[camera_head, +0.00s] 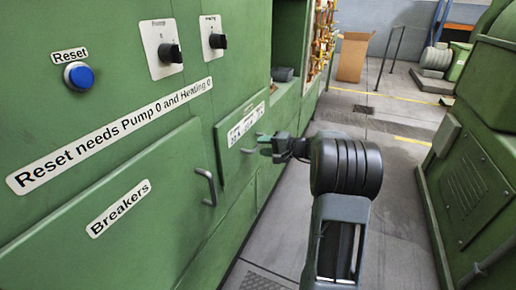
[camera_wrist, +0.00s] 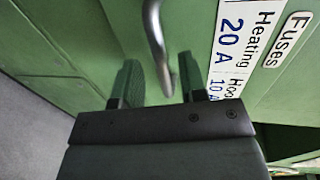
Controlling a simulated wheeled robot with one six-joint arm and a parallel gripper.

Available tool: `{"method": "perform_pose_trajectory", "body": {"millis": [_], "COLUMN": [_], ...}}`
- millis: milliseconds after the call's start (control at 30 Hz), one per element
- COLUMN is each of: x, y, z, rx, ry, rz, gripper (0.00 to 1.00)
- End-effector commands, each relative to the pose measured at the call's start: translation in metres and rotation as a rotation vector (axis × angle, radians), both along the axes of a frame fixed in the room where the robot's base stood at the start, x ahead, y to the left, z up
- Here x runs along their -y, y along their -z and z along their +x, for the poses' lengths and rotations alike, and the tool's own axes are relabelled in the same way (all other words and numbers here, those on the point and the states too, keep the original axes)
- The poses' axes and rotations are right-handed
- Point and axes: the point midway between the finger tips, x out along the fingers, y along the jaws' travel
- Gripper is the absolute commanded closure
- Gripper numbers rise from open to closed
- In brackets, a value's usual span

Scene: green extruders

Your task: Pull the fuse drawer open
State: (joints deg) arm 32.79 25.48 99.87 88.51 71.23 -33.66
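The fuse drawer (camera_head: 228,158) is a green panel in the green machine's left wall, with a white label. It looks flush with the wall. In the wrist view the label (camera_wrist: 240,45) reads Heating 20 A, beside a Fuses tag (camera_wrist: 287,40). The drawer's grey bar handle (camera_wrist: 154,30) runs down between the two fingers of my gripper (camera_wrist: 158,84). The fingers are apart, one on each side of the handle, with the right finger closer to it.
The Breakers panel (camera_head: 150,225) with its own handle (camera_head: 206,186) is left of the fuse drawer. A blue Reset button (camera_head: 79,76) and two black knobs are above. Another green machine (camera_head: 475,180) stands right. The grey aisle floor (camera_head: 400,160) between them is clear apart from my arm.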

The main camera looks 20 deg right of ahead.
Motion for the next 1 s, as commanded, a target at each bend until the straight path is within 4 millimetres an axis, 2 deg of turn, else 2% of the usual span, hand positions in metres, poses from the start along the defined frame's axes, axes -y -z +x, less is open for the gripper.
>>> {"method": "perform_pose_trajectory", "body": {"millis": [100, 300, 667, 1000], "x": [-0.01, -0.018, -0.019, -0.019], "y": [0.003, 0.006, 0.006, 0.006], "z": [0.011, 0.019, 0.021, 0.021], "rx": [0.002, 0.001, 0.001, 0.001], "ry": [-0.001, -0.001, 0.0, 0.0], "rz": [-0.001, -0.001, -0.001, -0.001], "gripper": [0.61, 0.61, 0.62, 0.95]}}
